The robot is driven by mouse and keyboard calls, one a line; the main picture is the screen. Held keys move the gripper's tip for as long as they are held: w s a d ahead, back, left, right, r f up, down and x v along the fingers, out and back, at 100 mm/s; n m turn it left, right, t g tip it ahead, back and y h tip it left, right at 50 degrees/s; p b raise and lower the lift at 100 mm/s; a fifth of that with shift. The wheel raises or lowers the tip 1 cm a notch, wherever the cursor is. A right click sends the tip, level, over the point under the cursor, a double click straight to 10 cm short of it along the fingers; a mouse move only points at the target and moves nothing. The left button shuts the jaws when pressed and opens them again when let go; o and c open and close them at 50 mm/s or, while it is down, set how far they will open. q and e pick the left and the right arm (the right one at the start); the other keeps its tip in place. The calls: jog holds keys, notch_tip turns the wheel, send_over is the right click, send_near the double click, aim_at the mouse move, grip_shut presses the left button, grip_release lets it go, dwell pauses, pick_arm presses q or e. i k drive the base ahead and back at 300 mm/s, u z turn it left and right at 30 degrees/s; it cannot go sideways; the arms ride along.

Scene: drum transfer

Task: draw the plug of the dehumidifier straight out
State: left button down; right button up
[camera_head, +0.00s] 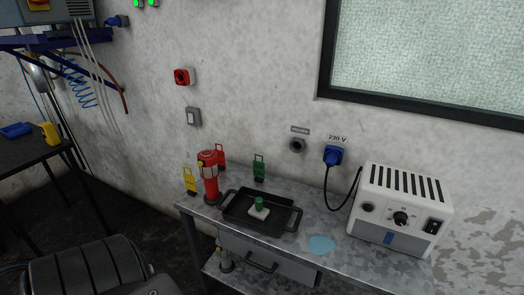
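The blue plug (333,156) sits in the wall outlet under the "230 V" label. A black cable (330,190) hangs from it in a loop and runs behind the dehumidifier. The dehumidifier (399,212) is a white box with black top slots, a round knob and a switch, standing at the right end of the metal workbench. Neither of my grippers shows in the head view.
The workbench (353,226) holds a black tray (284,243) with a green-topped item, a red lamp-like device (209,178) and small coloured tags. A pale blue puddle-like patch (321,245) lies before the dehumidifier.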

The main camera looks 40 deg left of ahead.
aim_at(332, 157)
jog(key=u, duration=1.85)
jog(key=k, duration=1.3)
jog(key=u, duration=1.4)
jog(key=i, duration=1.2)
jog(key=z, duration=0.65)
jog(key=i, duration=0.7)
jog(key=z, duration=1.05)
jog(key=i, duration=0.3)
jog(key=z, duration=0.3)
